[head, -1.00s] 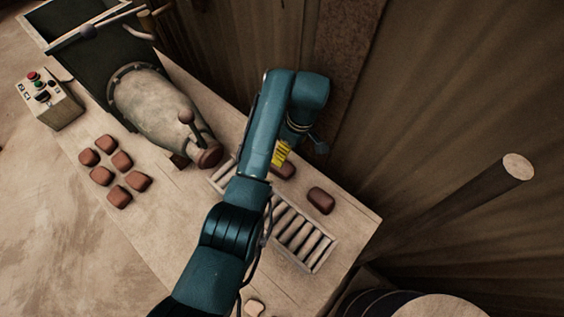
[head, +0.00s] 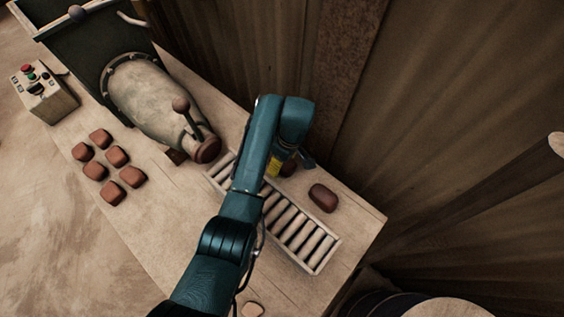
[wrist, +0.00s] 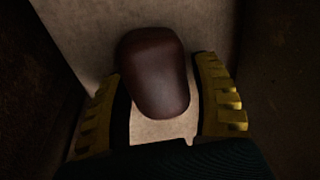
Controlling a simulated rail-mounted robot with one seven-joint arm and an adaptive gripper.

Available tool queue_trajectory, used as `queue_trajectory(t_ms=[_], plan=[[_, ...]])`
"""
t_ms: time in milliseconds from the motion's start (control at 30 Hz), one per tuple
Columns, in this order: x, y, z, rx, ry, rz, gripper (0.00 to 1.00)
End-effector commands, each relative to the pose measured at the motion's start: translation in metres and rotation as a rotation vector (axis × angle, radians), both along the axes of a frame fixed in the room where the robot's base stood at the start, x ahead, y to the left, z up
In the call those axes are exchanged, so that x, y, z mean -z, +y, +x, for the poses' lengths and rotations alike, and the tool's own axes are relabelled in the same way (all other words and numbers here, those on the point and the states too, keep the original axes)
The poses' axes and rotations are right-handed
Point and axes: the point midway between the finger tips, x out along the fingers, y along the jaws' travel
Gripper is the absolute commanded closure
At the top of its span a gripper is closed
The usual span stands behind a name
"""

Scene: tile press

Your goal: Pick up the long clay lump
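A dark brown, elongated clay lump (wrist: 155,72) fills the middle of the wrist view. In the head view, a lump (head: 290,168) beside my gripper is mostly hidden by my arm. My gripper (wrist: 160,98) is open, with one yellow-backed finger on each side of the lump's near end. A narrow gap shows on the left and right, so the fingers do not appear to grip it. In the head view, only a yellow part of my gripper (head: 275,166) shows. A second dark brown lump (head: 323,198) lies to the right on the table.
A roller tray (head: 327,262) lies close by on the wooden table (head: 190,235). Several smaller reddish lumps (head: 117,156) lie at the left. A press barrel (head: 150,100) and a control box (head: 45,98) stand behind. A wall rises beyond the table's back edge.

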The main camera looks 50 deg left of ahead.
Motion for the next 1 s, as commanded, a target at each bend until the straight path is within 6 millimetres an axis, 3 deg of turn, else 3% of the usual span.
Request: queue_trajectory(t_ms=[33,200,267,467,633,767,1000], plan=[[0.000,0.000,0.000,0.000,0.001,0.000,0.47],[0.000,0.000,0.000,0.000,0.001,0.000,0.80],[-0.001,0.000,0.001,0.000,-0.001,0.000,0.88],[-0.001,0.000,0.000,0.000,-0.001,0.000,0.89],[-0.013,0.000,0.001,0.000,-0.002,0.001,0.89],[-0.039,0.001,0.001,0.000,-0.005,0.003,0.89],[-0.119,0.001,0.001,0.001,-0.005,0.004,0.89]])
